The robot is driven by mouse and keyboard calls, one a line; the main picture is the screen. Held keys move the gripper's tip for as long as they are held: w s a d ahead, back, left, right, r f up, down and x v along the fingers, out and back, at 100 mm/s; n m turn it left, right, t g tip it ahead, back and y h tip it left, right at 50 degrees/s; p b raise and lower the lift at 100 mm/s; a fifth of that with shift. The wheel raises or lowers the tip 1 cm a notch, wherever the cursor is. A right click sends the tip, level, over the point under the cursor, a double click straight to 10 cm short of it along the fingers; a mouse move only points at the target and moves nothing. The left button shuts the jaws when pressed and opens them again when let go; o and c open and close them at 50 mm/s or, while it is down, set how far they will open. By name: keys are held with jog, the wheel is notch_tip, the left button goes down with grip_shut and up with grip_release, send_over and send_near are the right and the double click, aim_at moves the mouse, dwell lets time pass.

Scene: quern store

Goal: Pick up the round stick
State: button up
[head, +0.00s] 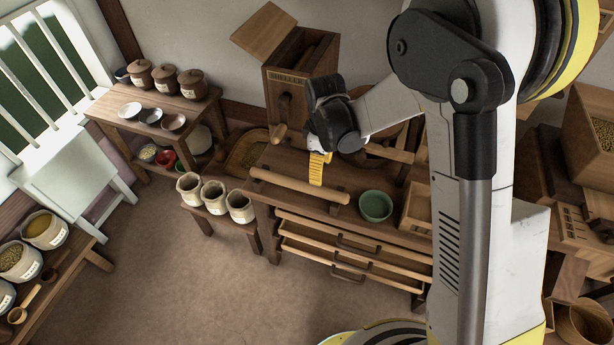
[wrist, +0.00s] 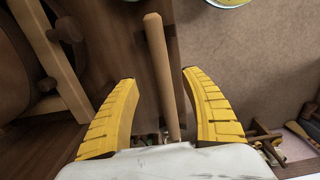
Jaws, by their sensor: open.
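The round stick (head: 280,181) is a plain, pale wooden rod lying along the front edge of the wooden bench top (head: 370,178) in the head view. In the wrist view the stick (wrist: 155,45) runs lengthwise between my two yellow fingers. My gripper (head: 317,182) is over the bench and its finger overlaps the stick's right half in the head view. In the wrist view my gripper (wrist: 159,76) is open, with a gap on each side of the stick. I cannot tell how far above the stick the fingertips are.
A green bowl (head: 375,206) stands on the bench right of the stick. A mill with a crank (head: 301,62) stands behind. Drawers (head: 340,246) sit partly open below the bench front. Sacks (head: 213,194) stand on a low bench to the left. The floor (head: 180,275) in front is clear.

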aim_at(318, 188)
notch_tip(318, 188, down, 5)
jog(key=shift+f+b, duration=0.1)
jog(key=shift+b, duration=0.85)
jog(key=f+b, duration=0.1)
jog(key=f, duration=0.1)
jog(key=f+b, duration=0.1)
jog(key=f, duration=0.2)
jog(key=shift+a+f+b, duration=0.3)
jog(key=shift+b, duration=0.1)
jog(key=shift+r, duration=0.1)
grip_shut()
